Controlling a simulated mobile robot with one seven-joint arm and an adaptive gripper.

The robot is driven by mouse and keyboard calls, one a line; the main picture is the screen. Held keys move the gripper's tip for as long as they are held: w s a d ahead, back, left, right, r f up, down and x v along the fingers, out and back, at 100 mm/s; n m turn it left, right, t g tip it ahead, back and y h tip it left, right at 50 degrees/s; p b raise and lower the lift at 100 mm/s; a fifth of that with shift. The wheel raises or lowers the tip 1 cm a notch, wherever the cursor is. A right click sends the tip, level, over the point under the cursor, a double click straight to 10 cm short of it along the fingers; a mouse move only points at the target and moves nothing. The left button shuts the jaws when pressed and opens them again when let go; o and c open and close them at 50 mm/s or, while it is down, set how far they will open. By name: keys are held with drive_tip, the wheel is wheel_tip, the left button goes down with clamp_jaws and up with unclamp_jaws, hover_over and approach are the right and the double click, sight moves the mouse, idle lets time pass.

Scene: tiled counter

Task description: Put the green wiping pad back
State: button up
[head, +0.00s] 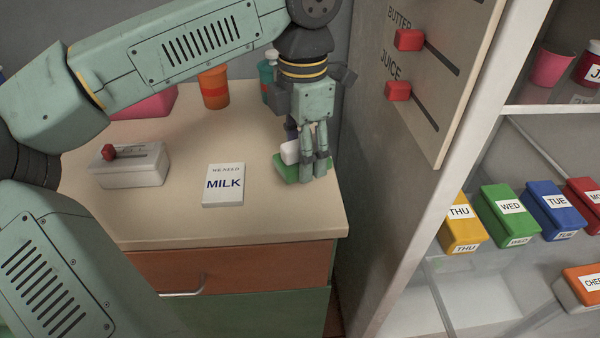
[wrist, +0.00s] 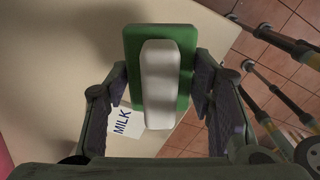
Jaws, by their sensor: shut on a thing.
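The green wiping pad (head: 285,165) with its white grip (head: 290,152) is at the right end of the counter in the head view. My gripper (head: 313,170) points down there and is shut on the pad. In the wrist view the green pad (wrist: 132,45) and its white grip (wrist: 160,85) lie between my two fingers (wrist: 160,90). My fingers cover part of the pad in the head view. I cannot tell whether the pad touches the counter or is a little above it.
A MILK card (head: 223,185) lies left of the pad on the counter (head: 200,225). A white box with a red knob (head: 130,165) and an orange cup (head: 214,88) stand farther left. A panel with red sliders (head: 408,40) and a shelf with coloured day boxes (head: 510,215) are right.

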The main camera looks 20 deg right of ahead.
sight(302, 190)
drive_tip(key=shift+f, duration=2.8)
drive_tip(key=shift+f, duration=0.2)
drive_tip(key=o, duration=1)
